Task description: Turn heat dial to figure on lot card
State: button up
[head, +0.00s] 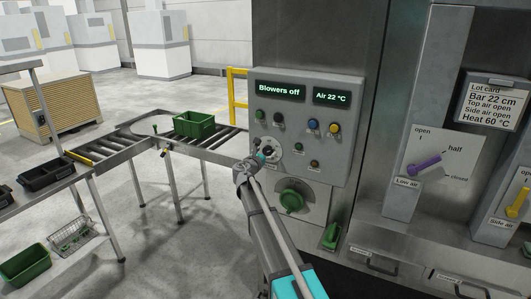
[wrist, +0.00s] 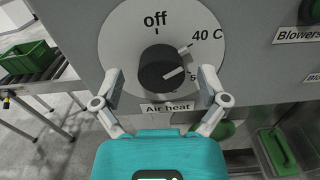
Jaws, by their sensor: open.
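The heat dial's black knob (wrist: 158,68) is ahead in the wrist view, on a round white plate (wrist: 125,30) marked "off" at the top and "40 C" at the upper right. A figure starting with 5 is partly hidden by my right finger. The knob's white line points right, roughly toward that figure. A label (wrist: 167,108) below reads "Air heat". My gripper (wrist: 160,82) is open, its fingers on either side of the knob; contact cannot be told. In the head view my gripper (head: 261,158) covers part of the dial. The lot card (head: 493,104) reads "Heat 60 °C".
The control panel (head: 345,150) shows "Blowers off" (head: 279,89) and "Air 22 °C" (head: 331,97). A green dial (head: 291,201) sits below. A purple lever (head: 425,164) and yellow lever (head: 518,203) are right. A green crate (head: 194,125) stands on the conveyor at left.

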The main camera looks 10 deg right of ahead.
jog(key=shift+w+d, duration=0.25)
jog(key=shift+w, duration=0.05)
